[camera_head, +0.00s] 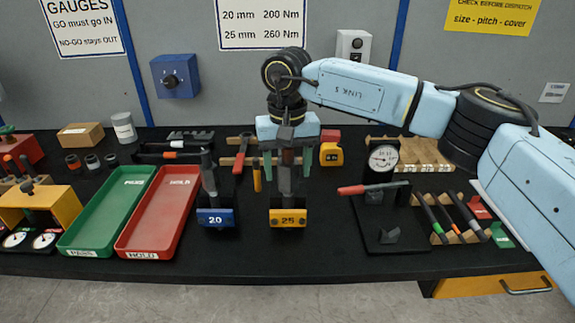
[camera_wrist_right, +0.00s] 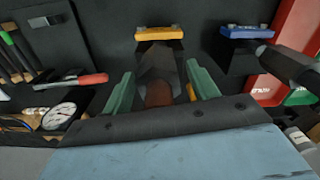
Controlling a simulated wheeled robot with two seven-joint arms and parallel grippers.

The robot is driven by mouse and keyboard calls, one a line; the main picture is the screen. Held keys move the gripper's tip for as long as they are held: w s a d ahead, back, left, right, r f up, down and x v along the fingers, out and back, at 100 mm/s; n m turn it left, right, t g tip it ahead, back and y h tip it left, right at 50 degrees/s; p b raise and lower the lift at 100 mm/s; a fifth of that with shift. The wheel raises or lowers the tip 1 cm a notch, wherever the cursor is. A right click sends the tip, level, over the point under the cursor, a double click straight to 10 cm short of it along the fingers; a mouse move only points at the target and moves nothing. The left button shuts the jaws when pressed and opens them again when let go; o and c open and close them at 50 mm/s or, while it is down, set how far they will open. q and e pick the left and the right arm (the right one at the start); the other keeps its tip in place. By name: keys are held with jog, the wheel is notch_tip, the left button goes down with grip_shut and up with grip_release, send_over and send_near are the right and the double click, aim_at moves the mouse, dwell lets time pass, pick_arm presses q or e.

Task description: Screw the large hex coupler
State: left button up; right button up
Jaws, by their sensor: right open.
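The large hex coupler (camera_head: 286,184) looks like a dark grey faceted piece standing upright on the yellow-fronted stand (camera_head: 288,219) marked 25. In the right wrist view the coupler (camera_wrist_right: 158,62) is dark and angular, with a reddish-brown rod end (camera_wrist_right: 158,94) at its near end. My right gripper (camera_head: 286,167) points down over the stand. Its two green fingers are open, one on each side of the coupler and rod, with visible gaps in the right wrist view (camera_wrist_right: 162,90). How far the coupler sits on the rod cannot be told. My left gripper is not in view.
A blue-fronted stand (camera_head: 215,218) marked 20 with a grey upright piece is just left. Red (camera_head: 150,236) and green (camera_head: 86,235) trays lie further left. A dial gauge (camera_head: 383,158) and red-handled tool (camera_head: 372,188) are right. Bare black bench shows around the stands.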

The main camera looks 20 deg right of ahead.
jog(key=shift+c, duration=1.8)
jog(key=c, duration=0.6)
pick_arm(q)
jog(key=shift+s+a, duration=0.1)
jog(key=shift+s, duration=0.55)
pick_arm(e)
jog(key=shift+c, duration=0.2)
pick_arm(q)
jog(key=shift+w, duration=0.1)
pick_arm(e)
jog(key=shift+m, duration=0.3)
